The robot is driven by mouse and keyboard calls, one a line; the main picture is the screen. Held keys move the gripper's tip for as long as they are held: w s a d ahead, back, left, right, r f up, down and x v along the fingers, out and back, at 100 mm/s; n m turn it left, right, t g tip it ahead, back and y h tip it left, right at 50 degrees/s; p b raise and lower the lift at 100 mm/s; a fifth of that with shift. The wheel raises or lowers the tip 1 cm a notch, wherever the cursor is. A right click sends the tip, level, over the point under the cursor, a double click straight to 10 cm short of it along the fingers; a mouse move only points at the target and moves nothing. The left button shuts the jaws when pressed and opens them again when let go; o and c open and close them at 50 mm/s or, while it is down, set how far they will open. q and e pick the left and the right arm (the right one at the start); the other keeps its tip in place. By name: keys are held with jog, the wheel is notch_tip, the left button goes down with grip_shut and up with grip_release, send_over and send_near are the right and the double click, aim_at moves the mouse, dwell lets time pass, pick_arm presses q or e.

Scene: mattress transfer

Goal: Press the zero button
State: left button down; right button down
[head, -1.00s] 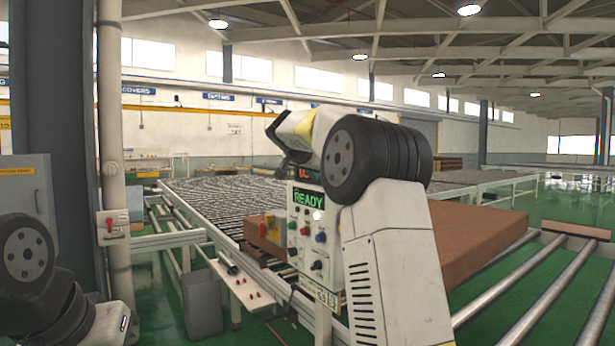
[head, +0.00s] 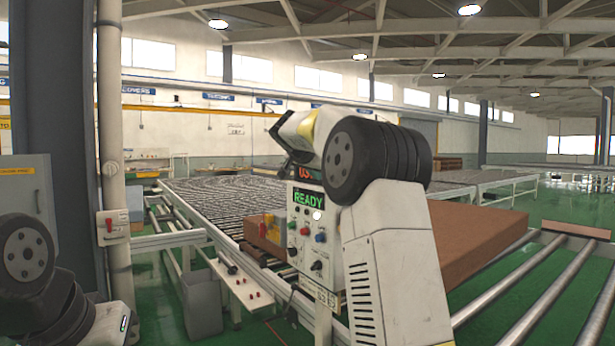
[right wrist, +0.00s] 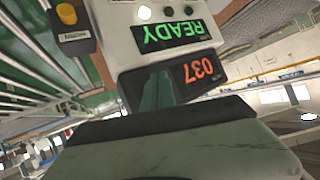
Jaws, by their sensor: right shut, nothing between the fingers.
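A white control panel (head: 306,246) stands in the middle of the head view, with a green READY display (head: 308,198) and a red number display (head: 305,173) above it. Small coloured buttons (head: 304,231) sit below READY; their labels are too small to tell which is zero. In the right wrist view the panel is upside down, with the READY display (right wrist: 170,38), red digits 037 (right wrist: 203,68) and a white round button (right wrist: 144,12). My right gripper (head: 283,152) is shut and empty, by the panel's top; its fingers (right wrist: 157,88) overlap the display housing. My left gripper is out of view.
A brown mattress-like slab (head: 474,236) lies right of the panel, near bare rollers (head: 540,275). A roller conveyor (head: 225,194) runs behind. A grey bin (head: 202,305) stands lower left.

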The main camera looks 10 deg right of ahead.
jog(key=shift+w+d, duration=0.3)
jog(key=shift+d, duration=0.55)
dwell(0.7)
dwell(0.4)
jog(key=shift+s+a, duration=0.25)
jog(key=shift+a, duration=0.35)
jog(key=shift+s+a, duration=0.2)
jog(key=shift+a, duration=0.4)
jog(key=shift+s+a, duration=0.3)
jog(key=shift+a, duration=0.5)
jog(key=shift+s+a, duration=0.25)
jog(key=shift+a, duration=0.55)
jog(key=shift+s+a, duration=0.3)
jog(key=shift+a, duration=0.5)
jog(key=s+a+f+n+g+y, duration=0.1)
jog(key=s+f, duration=0.6)
jog(key=s, duration=0.7)
jog(key=s+a+f+n+g+y, duration=0.2)
jog(key=s+f+n+y, duration=0.3)
jog(key=s, duration=0.9)
jog(key=s+a+f+n+g+y, duration=0.1)
jog(key=s+a+f+n+y, duration=0.1)
jog(key=s+f, duration=0.8)
jog(key=s+a+n, duration=0.1)
jog(key=s, duration=0.3)
jog(key=shift+s+n+y, duration=0.35)
jog(key=shift+n+y, duration=0.05)
